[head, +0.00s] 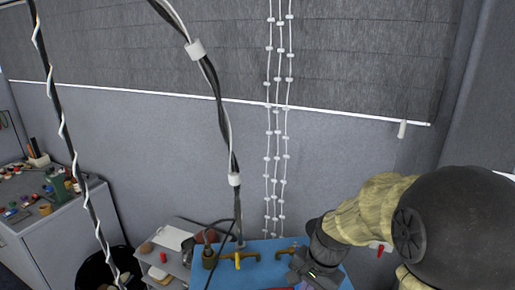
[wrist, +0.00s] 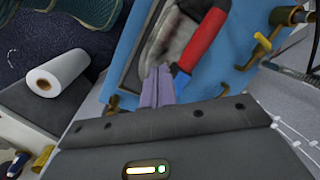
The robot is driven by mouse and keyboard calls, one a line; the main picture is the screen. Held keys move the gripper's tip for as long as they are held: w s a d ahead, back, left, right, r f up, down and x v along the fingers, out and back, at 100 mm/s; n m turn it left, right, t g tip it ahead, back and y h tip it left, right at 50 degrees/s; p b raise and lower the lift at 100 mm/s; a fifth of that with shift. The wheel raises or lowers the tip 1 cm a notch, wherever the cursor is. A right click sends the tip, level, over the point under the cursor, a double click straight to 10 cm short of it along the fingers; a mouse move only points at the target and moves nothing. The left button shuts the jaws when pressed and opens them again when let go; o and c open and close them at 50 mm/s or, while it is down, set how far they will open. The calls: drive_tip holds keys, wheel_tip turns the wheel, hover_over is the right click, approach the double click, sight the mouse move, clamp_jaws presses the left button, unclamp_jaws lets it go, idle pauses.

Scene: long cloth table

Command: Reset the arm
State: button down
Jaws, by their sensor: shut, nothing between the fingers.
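My gripper shows in the wrist view (wrist: 158,72), its two grey-purple fingers pressed together with nothing between them. In the head view the end of my arm hangs over the right part of the blue table (head: 228,274), at the bottom edge; the fingertips are too small to make out there. In the wrist view a red-handled tool (wrist: 202,40) lies on the blue surface just beyond and right of the fingertips. I cannot tell whether the fingers touch it. A dark tray-like recess with a greyish thing sits behind the fingertips.
Brass taps (head: 240,256) stand at the blue table's back edge. Twisted cables (head: 215,90) hang in front of the wall. A small shelf (head: 165,262) stands left of the blue table, and a cluttered white cabinet (head: 50,225) farther left. A white roll (wrist: 55,75) lies left in the wrist view.

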drive_tip(key=s+d+f+n+t+h+b, duration=0.2)
drive_tip(key=s+d+f+n+b, duration=0.2)
drive_tip(key=s+f+n, duration=0.2)
drive_tip(key=shift+s+f+n, duration=0.2)
drive_tip(key=shift+f+n, duration=0.35)
drive_tip(key=shift+n, duration=0.55)
